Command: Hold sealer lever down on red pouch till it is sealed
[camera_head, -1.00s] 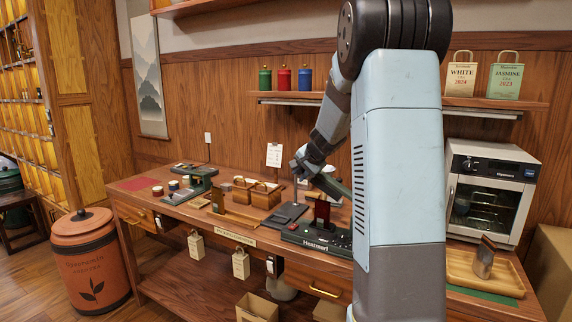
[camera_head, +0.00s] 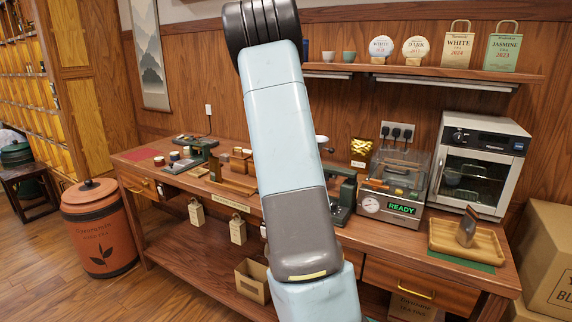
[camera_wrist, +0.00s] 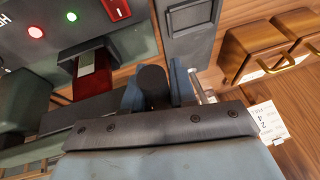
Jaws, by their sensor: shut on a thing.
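The sealer shows in the wrist view as a dark green body (camera_wrist: 30,60) with a lit red light, a lit green light and a red switch. The red pouch (camera_wrist: 95,82) stands at it, its upper part under a dark bar. My gripper (camera_wrist: 155,86) is shut on the black rounded end of the sealer lever (camera_wrist: 152,84), between its two blue-grey fingers. I cannot tell how far down the lever is. In the head view my arm hides the gripper, the pouch and most of the sealer; only a dark green part of the sealer (camera_head: 342,195) shows.
A grey flat device (camera_wrist: 190,25) and brown wooden boxes (camera_wrist: 272,40) lie beside the sealer. To its right stand a clear-lidded machine reading READY (camera_head: 400,207), a wooden tray (camera_head: 442,243) and a small oven (camera_head: 480,165).

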